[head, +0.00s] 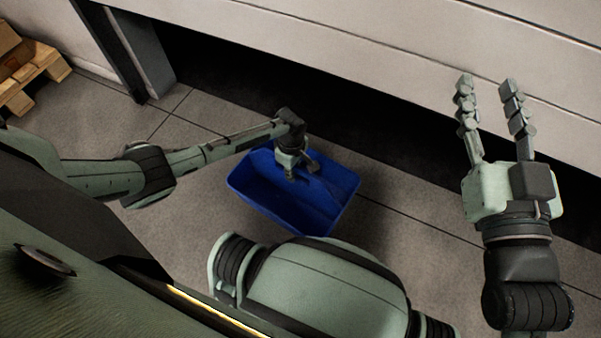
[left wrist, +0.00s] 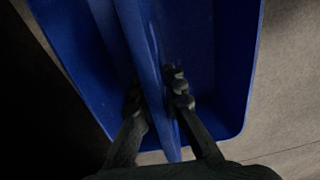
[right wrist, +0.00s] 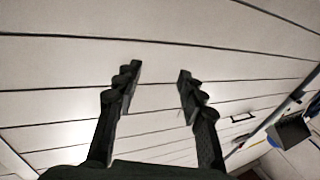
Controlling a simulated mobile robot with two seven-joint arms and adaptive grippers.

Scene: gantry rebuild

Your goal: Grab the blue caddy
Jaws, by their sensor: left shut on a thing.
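The blue caddy (head: 262,186) is an open tray with a raised divider along its middle. In the head view it is below my left arm, over the tiled floor; I cannot tell if it touches the floor. My left gripper (head: 298,170) is at the caddy's middle. In the left wrist view its fingers (left wrist: 157,105) are on both sides of the divider (left wrist: 147,60), shut on it. My right gripper (head: 487,85) is raised at the right, fingers apart and empty. In the right wrist view its fingers (right wrist: 158,88) are also spread with nothing between them.
A large pale panelled door (head: 400,60) runs across the back with a dark gap beneath it. A dark post (head: 135,55) stands at the upper left. A wooden pallet (head: 35,75) with a box is at the far left. Grey floor (head: 190,225) lies clear left of the caddy.

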